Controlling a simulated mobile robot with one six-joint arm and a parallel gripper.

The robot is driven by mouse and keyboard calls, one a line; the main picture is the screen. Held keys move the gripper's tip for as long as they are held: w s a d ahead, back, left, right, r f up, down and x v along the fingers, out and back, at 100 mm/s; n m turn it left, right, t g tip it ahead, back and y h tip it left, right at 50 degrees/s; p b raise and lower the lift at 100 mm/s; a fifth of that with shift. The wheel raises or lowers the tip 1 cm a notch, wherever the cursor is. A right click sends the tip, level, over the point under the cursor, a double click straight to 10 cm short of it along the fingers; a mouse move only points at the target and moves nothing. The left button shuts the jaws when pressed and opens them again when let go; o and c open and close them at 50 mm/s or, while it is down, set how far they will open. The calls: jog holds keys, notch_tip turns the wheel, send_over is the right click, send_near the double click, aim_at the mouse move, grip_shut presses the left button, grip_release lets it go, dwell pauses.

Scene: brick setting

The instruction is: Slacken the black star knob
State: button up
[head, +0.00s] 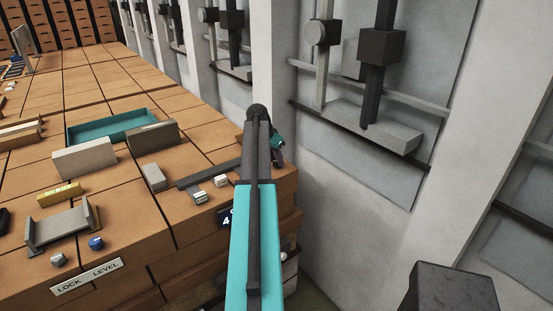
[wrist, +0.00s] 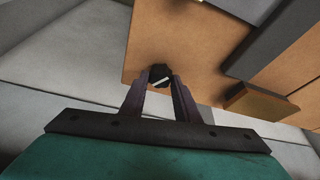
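The black knob (wrist: 160,74) shows in the wrist view on an orange-brown block face, with a pale line across it. My gripper (wrist: 161,77) has its two dark fingers on either side of the knob, the tips very near its sides. I cannot tell whether they touch or press on it. The knob's star shape is not clear at this size. In the head view my gripper (head: 279,156) is small and partly hidden behind my arm, at the right side of the brick-topped bench (head: 190,232). The knob is hidden there.
A pale wall with a grey ledge (head: 365,125) rises to the right, with a gap between.

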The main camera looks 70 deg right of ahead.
jog(key=shift+c, duration=1)
jog(key=shift+s+d, duration=0.1)
jog(key=shift+f+n+b, duration=0.1)
jog(key=shift+n+b, duration=0.25)
jog(key=shift+n, duration=0.05)
jog(key=shift+s+a+f+n+t+b, duration=0.1)
jog(key=shift+a+n+t+b, duration=0.1)
jog(key=shift+n+t+b, duration=0.15)
jog(key=shift+s+n+t+b, duration=0.1)
jog(key=shift+n+t+b, duration=0.45)
jog(key=shift+n, duration=0.6)
jog(key=shift+s+n+t+b, duration=0.1)
jog(key=shift+n+t+b, duration=0.1)
jog(key=shift+n+b, duration=0.7)
jog(key=shift+n, duration=0.3)
